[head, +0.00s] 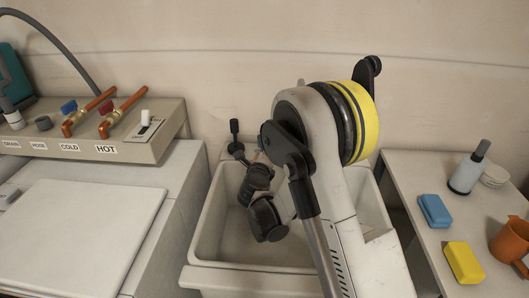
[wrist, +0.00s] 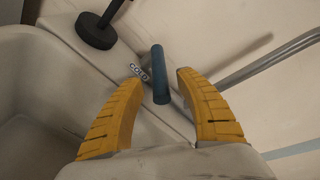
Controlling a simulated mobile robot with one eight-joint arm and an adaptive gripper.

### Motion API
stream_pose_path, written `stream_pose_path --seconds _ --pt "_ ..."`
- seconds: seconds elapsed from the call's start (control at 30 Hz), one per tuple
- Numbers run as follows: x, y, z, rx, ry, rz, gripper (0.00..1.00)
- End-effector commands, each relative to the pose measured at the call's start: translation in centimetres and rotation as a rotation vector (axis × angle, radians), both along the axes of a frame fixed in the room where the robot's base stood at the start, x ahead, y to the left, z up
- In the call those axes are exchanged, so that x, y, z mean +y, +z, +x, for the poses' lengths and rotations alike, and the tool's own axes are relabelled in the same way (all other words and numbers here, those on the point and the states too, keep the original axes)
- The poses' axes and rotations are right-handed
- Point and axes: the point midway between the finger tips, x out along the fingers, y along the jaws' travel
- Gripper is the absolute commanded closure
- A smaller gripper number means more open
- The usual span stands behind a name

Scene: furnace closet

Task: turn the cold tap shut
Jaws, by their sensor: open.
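A separate COLD-labelled valve with a blue handle (head: 69,107) sits on the left-hand panel, away from my gripper.
A black round-based fitting (wrist: 96,30) stands on the ledge near the blue handle. A grey pipe (wrist: 265,62) runs close to the right finger. The valve panel (head: 85,148) is at left; a side table (head: 415,172) with sponges and an orange jug (head: 512,241) is at right.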

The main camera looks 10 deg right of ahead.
Motion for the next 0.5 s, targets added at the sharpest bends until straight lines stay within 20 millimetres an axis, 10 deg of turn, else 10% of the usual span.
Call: stream_pose_path --seconds 0.43,0.5 --pt "-0.5 -0.3 1.5 -0.001 0.002 0.0 0.58" --pt "-0.5 -0.3 1.5 -0.001 0.002 0.0 0.71"
